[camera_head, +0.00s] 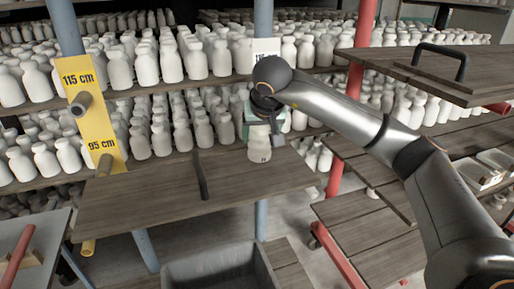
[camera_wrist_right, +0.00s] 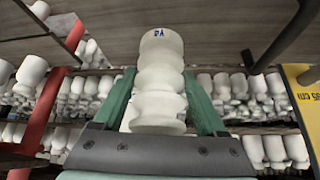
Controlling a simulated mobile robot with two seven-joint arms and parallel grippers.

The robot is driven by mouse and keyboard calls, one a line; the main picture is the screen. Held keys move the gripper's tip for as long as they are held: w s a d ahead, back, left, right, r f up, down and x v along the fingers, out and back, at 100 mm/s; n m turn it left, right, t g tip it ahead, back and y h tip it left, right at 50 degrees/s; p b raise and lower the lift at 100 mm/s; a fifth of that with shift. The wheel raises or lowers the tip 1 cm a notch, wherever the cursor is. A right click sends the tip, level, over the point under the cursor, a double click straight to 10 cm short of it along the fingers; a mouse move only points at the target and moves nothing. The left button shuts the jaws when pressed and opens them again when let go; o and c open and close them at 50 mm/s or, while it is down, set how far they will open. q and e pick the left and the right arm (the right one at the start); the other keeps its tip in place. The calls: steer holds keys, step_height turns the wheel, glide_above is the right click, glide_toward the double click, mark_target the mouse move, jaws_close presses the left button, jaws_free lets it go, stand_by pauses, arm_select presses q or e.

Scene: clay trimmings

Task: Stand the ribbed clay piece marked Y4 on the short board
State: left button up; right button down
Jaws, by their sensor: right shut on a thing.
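The ribbed white clay piece marked Y4 (camera_wrist_right: 160,75) is between the green fingers of my right gripper (camera_wrist_right: 162,105), which is shut on it. Its dark mark faces the wrist camera near the end closest to the board. In the head view the piece (camera_head: 259,145) hangs roughly upright below my right gripper (camera_head: 265,114), over the back right part of a wooden board (camera_head: 140,205). I cannot tell whether its lower end touches the board. This board has a dark handle and otherwise looks bare; I take it as the short board. My left gripper is out of view.
Shelves of white bottles (camera_head: 145,68) stand behind the board. A yellow 115/95 cm marker (camera_head: 90,115) with pegs rises at its back left. Another handled board (camera_head: 420,72) is higher at right. A grey bin (camera_head: 220,270) stands below the front edge.

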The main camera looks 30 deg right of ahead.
mark_target(257, 148)
steer(key=shift+w+a+f, duration=0.2)
steer(key=shift+w+f, duration=0.15)
steer(key=shift+f, duration=1.6)
steer(key=shift+f, duration=0.15)
jaws_free()
